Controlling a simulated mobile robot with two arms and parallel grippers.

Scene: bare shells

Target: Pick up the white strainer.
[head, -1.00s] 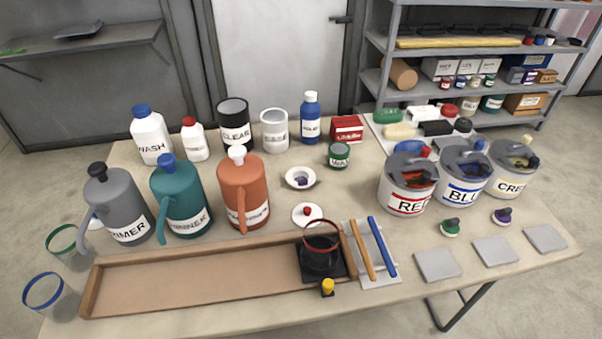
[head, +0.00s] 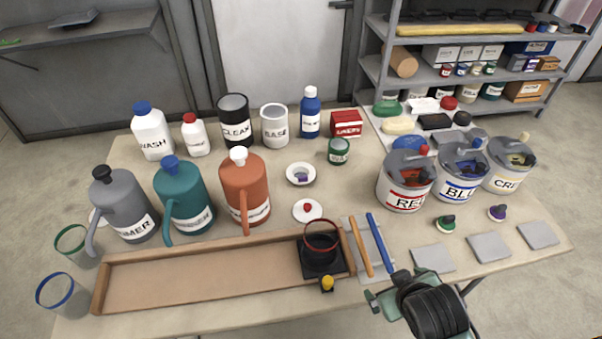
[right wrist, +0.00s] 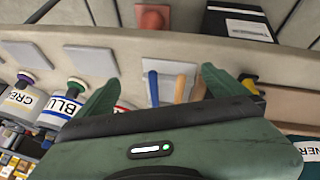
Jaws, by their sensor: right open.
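My right gripper (head: 384,288) is at the table's front edge, right of the blue stick, well apart from these white things. In the right wrist view its fingers (right wrist: 158,86) are spread and empty, with the sticks beyond them. My left gripper is not in view.
Jugs stand left; red, blue and cream buckets (head: 406,182) stand right.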

